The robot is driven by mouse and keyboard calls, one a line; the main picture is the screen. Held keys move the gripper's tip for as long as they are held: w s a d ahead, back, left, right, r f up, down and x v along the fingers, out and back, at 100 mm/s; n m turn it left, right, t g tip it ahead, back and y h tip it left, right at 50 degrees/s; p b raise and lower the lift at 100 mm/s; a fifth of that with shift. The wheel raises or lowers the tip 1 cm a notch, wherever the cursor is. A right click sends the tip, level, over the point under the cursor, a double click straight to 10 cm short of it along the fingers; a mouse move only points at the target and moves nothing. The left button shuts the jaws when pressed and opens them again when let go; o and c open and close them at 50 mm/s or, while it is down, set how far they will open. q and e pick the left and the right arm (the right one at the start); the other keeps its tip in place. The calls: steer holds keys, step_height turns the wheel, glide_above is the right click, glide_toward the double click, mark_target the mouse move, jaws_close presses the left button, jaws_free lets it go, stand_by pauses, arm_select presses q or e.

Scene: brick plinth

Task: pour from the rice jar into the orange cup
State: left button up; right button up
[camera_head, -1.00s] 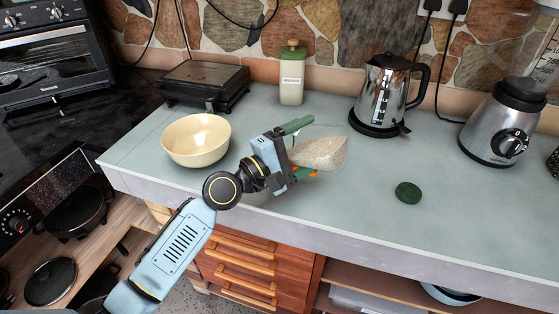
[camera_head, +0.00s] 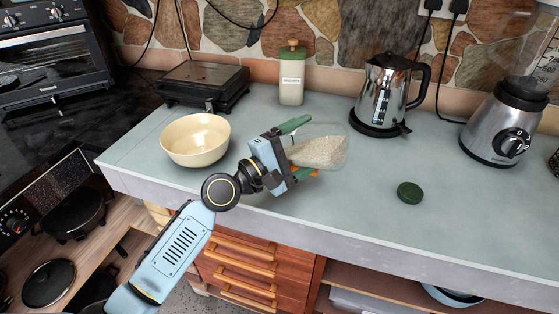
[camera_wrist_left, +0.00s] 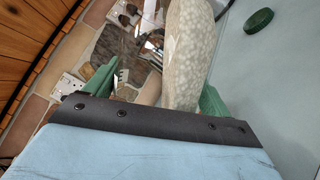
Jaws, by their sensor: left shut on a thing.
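The rice jar (camera_head: 320,152) is clear, lidless as far as I can see, and part filled with pale rice. My left gripper (camera_head: 296,148) is shut on it and holds it tipped well over on its side above the counter. In the left wrist view the jar (camera_wrist_left: 187,50) extends away from between the green fingers (camera_wrist_left: 160,90). A small orange patch (camera_head: 303,171) shows beneath the jar beside the lower finger. I cannot tell whether it is the orange cup; no whole cup is visible. My right gripper is out of view.
A green lid (camera_head: 409,192) lies on the counter (camera_head: 450,220). A cream bowl (camera_head: 195,140) stands left of the gripper. A black grill (camera_head: 203,84), a labelled canister (camera_head: 291,78), a kettle (camera_head: 386,95) and a blender (camera_head: 503,120) stand around the back and right. The counter's front right is clear.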

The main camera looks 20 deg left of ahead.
arm_select(q)
steer(key=shift+a+n, duration=0.15)
steer(key=shift+n, duration=0.25)
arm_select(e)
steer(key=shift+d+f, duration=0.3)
arm_select(q)
steer(key=shift+w+a+r+n+t+b, duration=0.1)
steer(key=shift+a+r+n+t+b, duration=0.1)
steer(key=shift+n+t+b, duration=0.15)
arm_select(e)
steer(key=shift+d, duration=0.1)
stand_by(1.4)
